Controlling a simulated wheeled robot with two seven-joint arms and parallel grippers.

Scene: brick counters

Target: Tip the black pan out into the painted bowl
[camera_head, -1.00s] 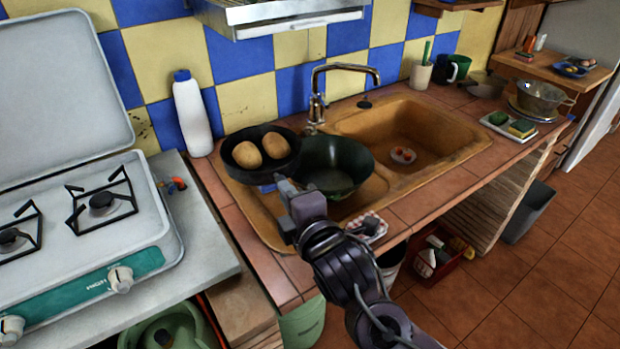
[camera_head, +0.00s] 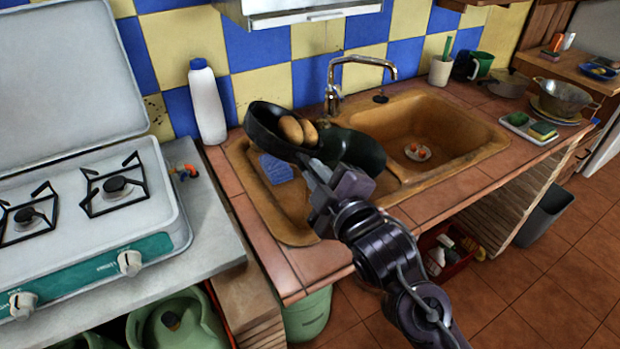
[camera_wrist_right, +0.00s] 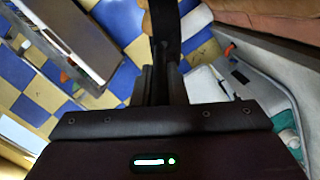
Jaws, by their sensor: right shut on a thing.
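My right gripper (camera_head: 316,176) is shut on the handle of the black pan (camera_head: 262,122). The pan is held above the left part of the sink, tilted with its right side lower. Two brown potatoes (camera_head: 298,131) lie against its lower right side. The dark green painted bowl (camera_head: 366,152) stands just right of the pan, partly hidden by the pan and my gripper. I cannot tell whether pan and bowl touch. In the right wrist view, the jaws (camera_wrist_right: 160,85) close on the dark handle, and part of a potato shows at the top edge. My left gripper is out of view.
A blue sponge (camera_head: 276,169) lies in the sink's left part. The tap (camera_head: 336,85) stands behind the bowl. A white bottle (camera_head: 207,105) stands at the back left, beside the gas stove (camera_head: 90,200). The sink's right basin (camera_head: 430,130) is mostly clear.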

